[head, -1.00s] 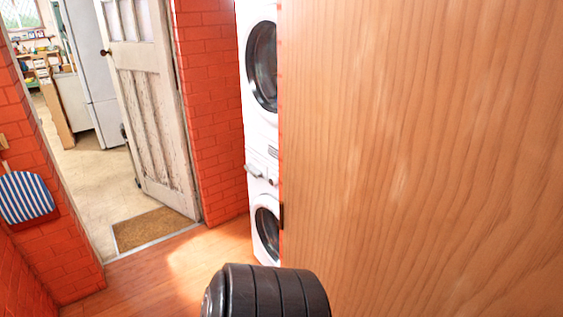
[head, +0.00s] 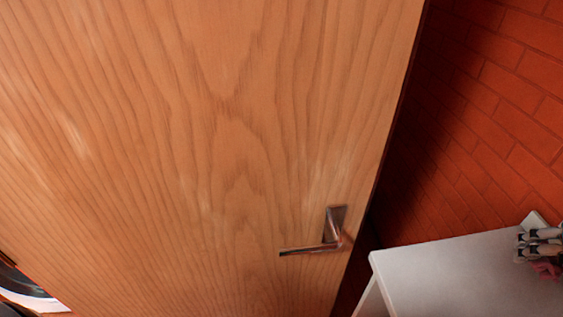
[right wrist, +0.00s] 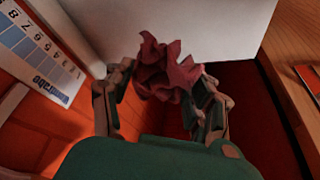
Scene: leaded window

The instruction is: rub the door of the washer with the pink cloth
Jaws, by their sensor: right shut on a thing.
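The pink cloth (right wrist: 168,68) is crumpled between the fingers of my right gripper (right wrist: 163,82), which is shut on it. In the head view, my right gripper (head: 540,243) is at the right edge, with a bit of the cloth (head: 547,270) below it. A small part of a white appliance with a dark round door, seemingly the washer (head: 28,291), shows at the bottom left corner of the head view. Most of it is hidden or outside the picture. The gripper is far from it. My left gripper does not show.
A large wooden door (head: 215,150) with a metal handle (head: 333,235) fills most of the head view. A white surface (head: 450,270) is at the lower right, close to the gripper. A red brick wall (head: 490,120) stands behind. A calendar-like sheet (right wrist: 38,52) shows in the wrist view.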

